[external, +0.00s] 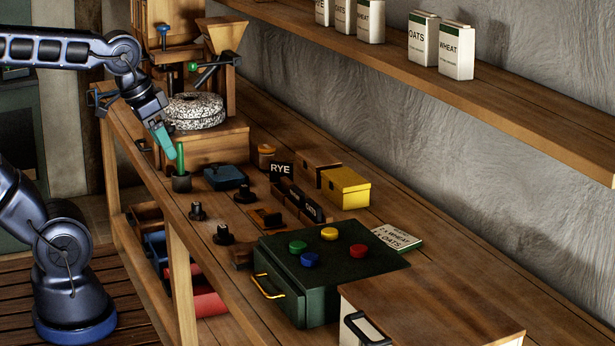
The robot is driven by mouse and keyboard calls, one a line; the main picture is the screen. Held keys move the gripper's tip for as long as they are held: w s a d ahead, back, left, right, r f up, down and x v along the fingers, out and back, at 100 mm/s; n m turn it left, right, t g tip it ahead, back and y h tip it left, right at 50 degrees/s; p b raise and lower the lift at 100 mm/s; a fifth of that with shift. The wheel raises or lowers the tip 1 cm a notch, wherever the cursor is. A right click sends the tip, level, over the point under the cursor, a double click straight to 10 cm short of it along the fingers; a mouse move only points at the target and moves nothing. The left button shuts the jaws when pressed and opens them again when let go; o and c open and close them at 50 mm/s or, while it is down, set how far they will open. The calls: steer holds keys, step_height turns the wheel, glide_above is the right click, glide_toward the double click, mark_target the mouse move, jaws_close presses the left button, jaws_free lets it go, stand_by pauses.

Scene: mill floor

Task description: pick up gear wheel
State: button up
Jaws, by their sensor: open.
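My gripper (164,143), with teal fingers, points down over the far left part of the workbench, just above a green rod standing in a small dark pot (181,183). The gripper is open and I see nothing held in it. Two small dark round pieces with upright knobs stand on the bench to the right of the pot: one (197,212) near the front edge, and a wider one (223,236) nearer the camera. The wider one looks most like a gear wheel, but its teeth are too small to be sure.
A millstone (195,111) sits on a wooden stand behind my gripper. A blue box (226,178), a RYE sign (281,170), a yellow box (345,188) and a dark green case with coloured buttons (333,273) occupy the bench. A shelf (480,92) with cartons runs above.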

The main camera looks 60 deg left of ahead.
steer(key=w+a+f+n+g, duration=0.2)
steer(key=w+a+f+n, duration=0.15)
steer(key=w+a, duration=0.4)
steer(key=n+g, duration=0.3)
steer(key=n, duration=0.3)
glide_toward(223, 226)
steer(key=shift+s+d+f, duration=0.1)
steer(key=shift+s+f, duration=0.1)
steer(key=shift+s, duration=0.2)
steer(key=shift+w+f, duration=0.2)
steer(key=shift+f, duration=4.9)
steer(key=shift+c, duration=0.4)
steer(key=c, duration=1)
